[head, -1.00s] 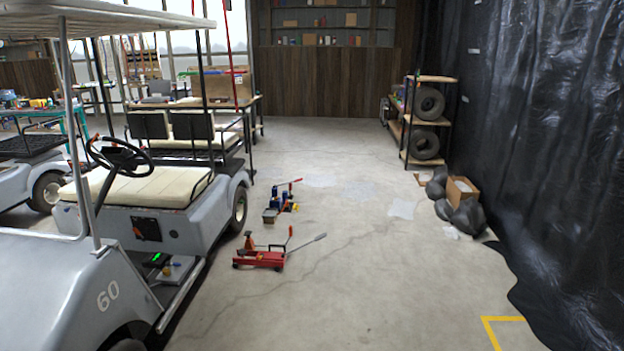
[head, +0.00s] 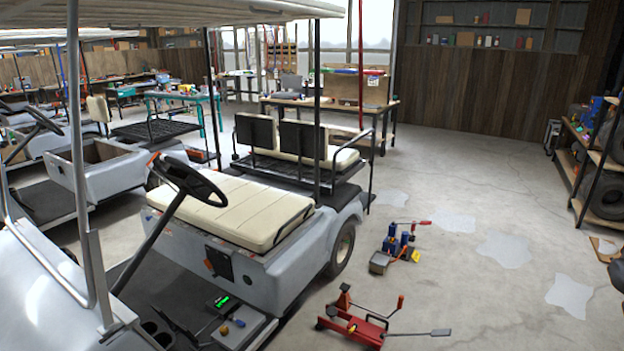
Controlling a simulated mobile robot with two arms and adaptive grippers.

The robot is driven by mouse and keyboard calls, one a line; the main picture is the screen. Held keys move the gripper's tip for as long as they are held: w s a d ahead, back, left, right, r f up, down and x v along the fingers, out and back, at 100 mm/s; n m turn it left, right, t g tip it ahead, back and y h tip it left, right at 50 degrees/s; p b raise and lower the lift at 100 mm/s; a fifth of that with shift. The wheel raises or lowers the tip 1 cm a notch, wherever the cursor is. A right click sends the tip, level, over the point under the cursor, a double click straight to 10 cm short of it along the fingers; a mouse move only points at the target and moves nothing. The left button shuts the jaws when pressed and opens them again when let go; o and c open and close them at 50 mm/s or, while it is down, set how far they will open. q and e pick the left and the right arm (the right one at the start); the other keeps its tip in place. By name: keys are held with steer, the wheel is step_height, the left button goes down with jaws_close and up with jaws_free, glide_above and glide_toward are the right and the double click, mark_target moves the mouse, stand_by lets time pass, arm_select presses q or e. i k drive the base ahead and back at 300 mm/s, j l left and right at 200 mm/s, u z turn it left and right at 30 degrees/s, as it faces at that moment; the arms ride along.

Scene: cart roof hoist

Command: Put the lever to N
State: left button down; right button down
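The grey golf cart (head: 262,262) with a cream seat (head: 230,210) fills the left and middle of the head view. A dark rectangular panel (head: 219,263) is on the body below the seat's front edge, with a small orange-red part (head: 209,266) at its left. This may be where the lever is, but its letters and setting are too small to read. The black steering wheel (head: 190,180) stands left of the seat. Neither of my grippers shows.
A device with a green display (head: 222,302) lies on the cart's floor. A red floor jack (head: 352,328) and a blue jack (head: 392,245) stand on the floor right of the cart. Roof posts (head: 318,110) frame the seat. The floor further right is mostly clear.

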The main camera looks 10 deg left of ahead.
mark_target(208, 263)
steer(key=i+u, duration=0.4)
steer(key=i+l+u, duration=0.2)
steer(key=i+u, duration=0.25)
steer(key=i+l+u, duration=0.25)
steer(key=u, duration=0.15)
steer(key=i+l+u, duration=0.55)
steer(key=l+u, duration=0.25)
